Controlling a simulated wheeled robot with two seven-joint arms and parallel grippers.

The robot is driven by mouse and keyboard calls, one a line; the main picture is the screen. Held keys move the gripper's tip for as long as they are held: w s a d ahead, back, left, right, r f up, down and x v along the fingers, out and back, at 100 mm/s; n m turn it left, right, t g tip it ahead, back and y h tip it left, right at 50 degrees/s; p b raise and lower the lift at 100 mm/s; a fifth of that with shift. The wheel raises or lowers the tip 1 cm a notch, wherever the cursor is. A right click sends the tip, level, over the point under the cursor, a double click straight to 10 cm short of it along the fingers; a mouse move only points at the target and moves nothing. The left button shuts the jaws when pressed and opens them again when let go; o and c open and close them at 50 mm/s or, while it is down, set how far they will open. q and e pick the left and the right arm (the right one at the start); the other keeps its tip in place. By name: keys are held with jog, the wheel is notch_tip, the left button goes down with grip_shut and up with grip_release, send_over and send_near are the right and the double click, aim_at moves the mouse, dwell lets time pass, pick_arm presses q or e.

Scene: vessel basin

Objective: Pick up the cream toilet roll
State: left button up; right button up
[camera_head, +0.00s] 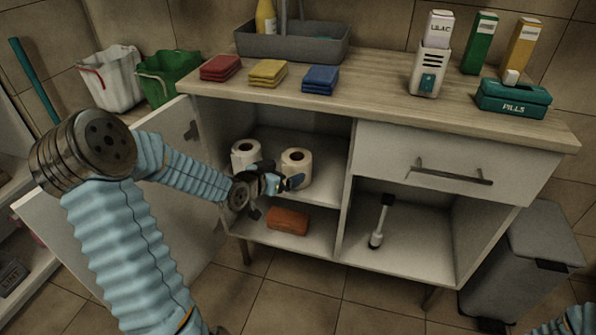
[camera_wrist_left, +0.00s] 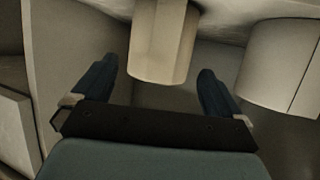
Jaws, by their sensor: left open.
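The cream toilet roll (camera_head: 297,163) stands upright on the upper shelf of the open left cabinet compartment. A whiter toilet roll (camera_head: 244,153) stands to its left. My left gripper (camera_head: 284,181) is in front of the cream roll, and its hand hides part of the shelf and the rolls' lower parts. In the left wrist view, the gripper's two blue fingers (camera_wrist_left: 156,78) are spread apart. The cream roll (camera_wrist_left: 163,42) shows between and beyond their tips, and the whiter roll (camera_wrist_left: 281,66) is off to the right. Contact with the roll cannot be made out.
A reddish-brown block (camera_head: 288,221) lies on the lower shelf. The open cabinet door (camera_head: 165,215) is beside my left arm. The countertop (camera_head: 375,92) above holds sponges or cloths, a basin and several boxes.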

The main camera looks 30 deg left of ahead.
pick_arm(q)
jog(key=x, duration=0.7)
jog(key=shift+w, duration=0.2)
jog(key=shift+c, duration=0.2)
jog(key=c, duration=0.7)
jog(key=shift+o, duration=0.2)
jog(key=shift+r, duration=0.1)
